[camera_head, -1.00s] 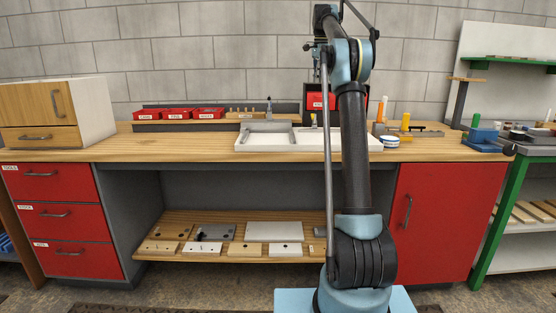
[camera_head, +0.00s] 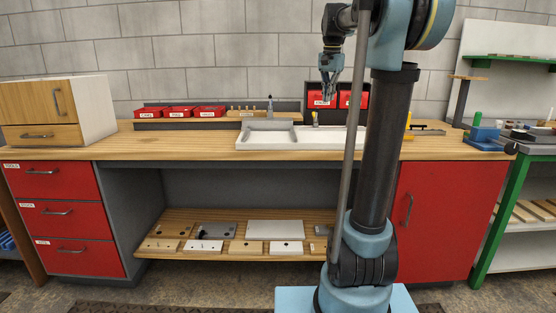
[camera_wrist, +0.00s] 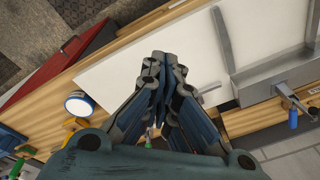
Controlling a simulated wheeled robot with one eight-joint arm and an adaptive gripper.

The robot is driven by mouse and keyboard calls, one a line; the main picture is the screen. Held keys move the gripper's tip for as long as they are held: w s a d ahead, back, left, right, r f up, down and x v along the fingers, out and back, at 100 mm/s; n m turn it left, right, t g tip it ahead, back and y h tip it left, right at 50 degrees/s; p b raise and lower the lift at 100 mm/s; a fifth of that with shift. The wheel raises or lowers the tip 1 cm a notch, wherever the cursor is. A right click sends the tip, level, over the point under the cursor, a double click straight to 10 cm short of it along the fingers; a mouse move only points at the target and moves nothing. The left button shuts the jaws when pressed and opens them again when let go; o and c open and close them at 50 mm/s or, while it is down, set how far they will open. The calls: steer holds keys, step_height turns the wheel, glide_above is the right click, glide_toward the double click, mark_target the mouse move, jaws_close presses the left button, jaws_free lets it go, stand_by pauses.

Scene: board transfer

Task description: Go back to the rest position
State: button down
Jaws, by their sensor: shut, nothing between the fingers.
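My gripper (camera_head: 328,93) is shut and empty, raised above the back of the workbench (camera_head: 190,147) in front of the red bins. In the wrist view my gripper (camera_wrist: 158,122) points down over the bench, its fingers together, with the white tray (camera_wrist: 140,72) below it. The tray (camera_head: 300,142) also shows in the head view, lying on the bench top, partly hidden by my arm. The gripper touches nothing that I can see.
Red bins (camera_head: 322,99) stand behind the tray, and small red trays (camera_head: 180,112) lie to the left. A wooden drawer cabinet (camera_head: 45,113) stands at the left end. A blue vise (camera_head: 485,134) sits at the right. Boards (camera_head: 247,247) lie on the lower shelf.

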steer(key=s+f+n, duration=0.8)
steer(key=s+f, duration=2.7)
steer(key=shift+s+a+f+t, duration=0.15)
steer(key=shift+s+t, duration=0.05)
steer(key=shift+t, duration=0.1)
steer(key=shift+w+f, duration=0.2)
steer(key=shift+w, duration=0.25)
